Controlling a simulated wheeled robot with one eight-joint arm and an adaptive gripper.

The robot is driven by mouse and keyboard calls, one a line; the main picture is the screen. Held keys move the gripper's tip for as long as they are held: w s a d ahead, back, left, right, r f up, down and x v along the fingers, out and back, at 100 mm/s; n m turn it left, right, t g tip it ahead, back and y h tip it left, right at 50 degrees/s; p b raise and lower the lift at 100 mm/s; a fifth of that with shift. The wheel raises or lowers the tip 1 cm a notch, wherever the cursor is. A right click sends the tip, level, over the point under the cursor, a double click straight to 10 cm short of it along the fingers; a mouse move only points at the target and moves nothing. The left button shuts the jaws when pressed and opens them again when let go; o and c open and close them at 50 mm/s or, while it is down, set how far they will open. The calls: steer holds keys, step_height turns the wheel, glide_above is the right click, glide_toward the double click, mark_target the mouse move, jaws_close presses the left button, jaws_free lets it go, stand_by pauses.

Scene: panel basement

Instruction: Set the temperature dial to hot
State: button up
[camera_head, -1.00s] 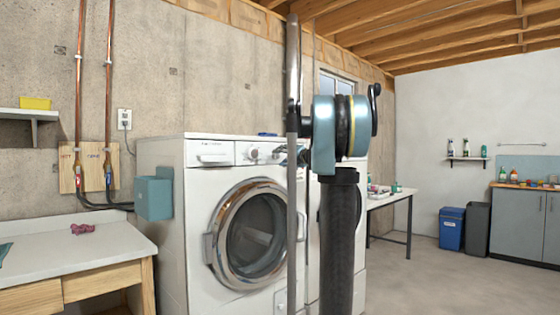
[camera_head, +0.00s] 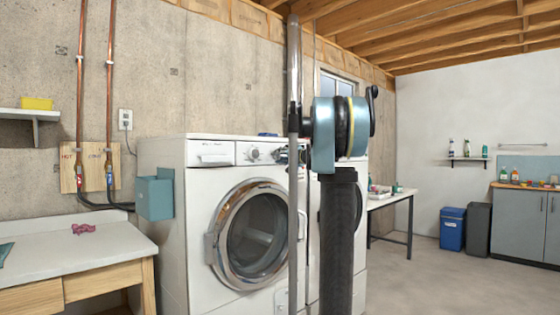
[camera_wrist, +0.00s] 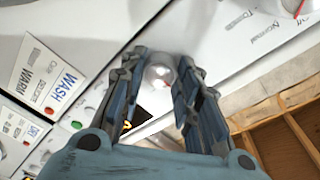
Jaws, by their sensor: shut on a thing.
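A white front-loading washer (camera_head: 178,215) stands against the concrete wall. Its control panel has a round dial (camera_head: 254,153), left of my gripper (camera_head: 279,156). In the wrist view, my gripper's dark fingers (camera_wrist: 160,88) are on either side of a small, pale round knob (camera_wrist: 160,73) on the white panel and are shut on it. The knob is blurred, and its pointer cannot be read. Another dial (camera_wrist: 298,6) with a red mark shows at the top right edge. Printed labels including WASH and WARM (camera_wrist: 45,78) lie at the left.
A teal box (camera_head: 154,197) is on the washer's left side. A pale worktop (camera_head: 70,240) stands at left. My arm hides part of the washer front and the appliance beside it. A white table (camera_head: 392,198) and blue bin (camera_head: 451,229) stand at right, with open floor before them.

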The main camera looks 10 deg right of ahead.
steer(key=shift+d+f, duration=0.1)
steer(key=m+g, duration=0.1)
steer(key=m, duration=0.8)
steer(key=shift+d+m, duration=0.1)
steer(key=shift+m, duration=0.3)
steer(key=m, duration=0.4)
steer(key=shift+w+g+y, duration=0.1)
steer(key=shift+g+y, duration=0.2)
steer(key=shift+g, duration=0.1)
steer(key=m, duration=0.4)
steer(key=shift+g+y, duration=0.3)
steer(key=shift+g, duration=0.1)
steer(key=shift+m, duration=0.4)
steer(key=o, duration=1.1)
steer(key=shift+w, duration=0.1)
steer(key=shift+c, duration=0.2)
